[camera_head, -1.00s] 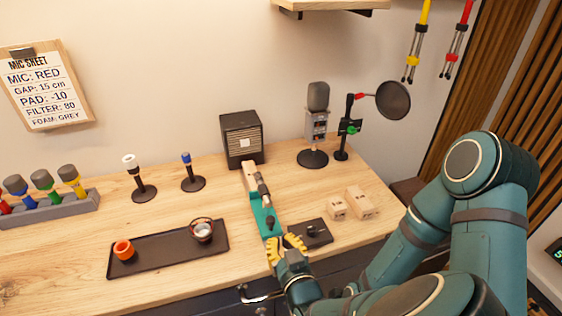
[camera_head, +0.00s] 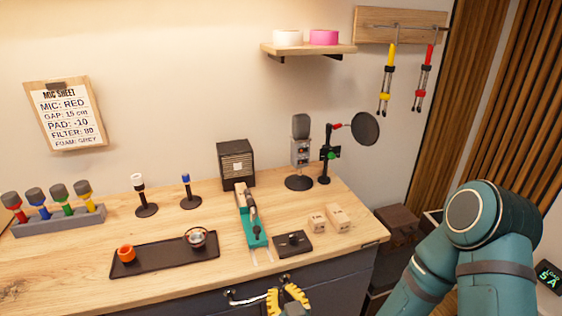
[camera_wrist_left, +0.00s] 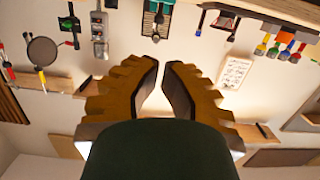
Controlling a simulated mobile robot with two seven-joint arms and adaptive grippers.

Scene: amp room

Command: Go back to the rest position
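My left gripper (camera_head: 285,293) with yellow ridged fingers is at the bottom of the head view, in front of the desk's front edge. In the left wrist view its two fingers (camera_wrist_left: 163,66) stand a little apart with nothing between them. It touches none of the desk things that I can see. A large teal arm link of mine fills the lower right of the head view. My right gripper is not in view.
The wooden desk (camera_head: 70,248) holds a black tray (camera_head: 165,258), a teal-and-wood fixture (camera_head: 252,232), a black block (camera_head: 293,243), wooden blocks (camera_head: 337,217), microphone stands and a speaker (camera_head: 237,163). Drawer handles (camera_head: 243,297) show near the left gripper. A shelf (camera_head: 309,47) hangs above.

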